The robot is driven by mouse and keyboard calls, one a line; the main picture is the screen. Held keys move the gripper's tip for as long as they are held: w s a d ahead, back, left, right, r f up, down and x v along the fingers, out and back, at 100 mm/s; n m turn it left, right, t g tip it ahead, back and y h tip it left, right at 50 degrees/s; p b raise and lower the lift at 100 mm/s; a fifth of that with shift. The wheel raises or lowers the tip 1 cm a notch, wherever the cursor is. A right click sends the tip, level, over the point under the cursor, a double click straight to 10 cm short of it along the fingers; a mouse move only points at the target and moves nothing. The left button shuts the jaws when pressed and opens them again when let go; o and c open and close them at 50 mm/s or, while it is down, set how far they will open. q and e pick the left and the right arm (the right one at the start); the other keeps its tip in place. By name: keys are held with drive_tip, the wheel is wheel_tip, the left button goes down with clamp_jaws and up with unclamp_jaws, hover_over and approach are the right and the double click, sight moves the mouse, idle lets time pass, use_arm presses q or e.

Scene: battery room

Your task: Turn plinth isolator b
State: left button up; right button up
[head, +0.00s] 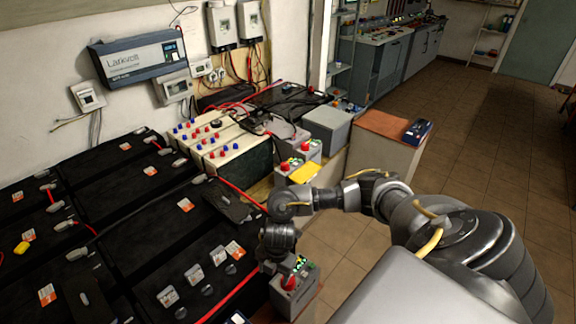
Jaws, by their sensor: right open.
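Several small grey isolator boxes with red knobs and green-and-yellow markings stand along the front edge of the battery bench. The nearest isolator (298,291) sits just below and to the right of my right gripper (271,266). Two more isolators, the middle one (297,170) and the far one (310,150), stand farther back. I cannot read which one is b. My right gripper points down, open, beside the nearest isolator's red knob; whether it touches the knob I cannot tell. My wrist hides part of the bench edge. My left gripper is not in view.
Black batteries (125,205) with red cables fill the bench at left. A cream battery (225,150) stands behind them. A yellow item (304,173) lies by the middle isolator. A cabinet (385,140) bears a blue device (417,131). The tiled floor (490,140) at right is clear.

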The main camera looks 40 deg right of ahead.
drive_tip(key=d+r+g+h, duration=0.1)
drive_tip(key=d, duration=0.4)
drive_tip(key=f, duration=0.7)
drive_tip(key=f+b, duration=0.1)
drive_tip(key=f, duration=0.2)
drive_tip(key=shift+s+d+f, duration=0.1)
drive_tip(key=shift+s+f, duration=0.25)
drive_tip(key=c, duration=1)
drive_tip(key=shift+o, duration=0.2)
drive_tip(key=shift+r, duration=0.1)
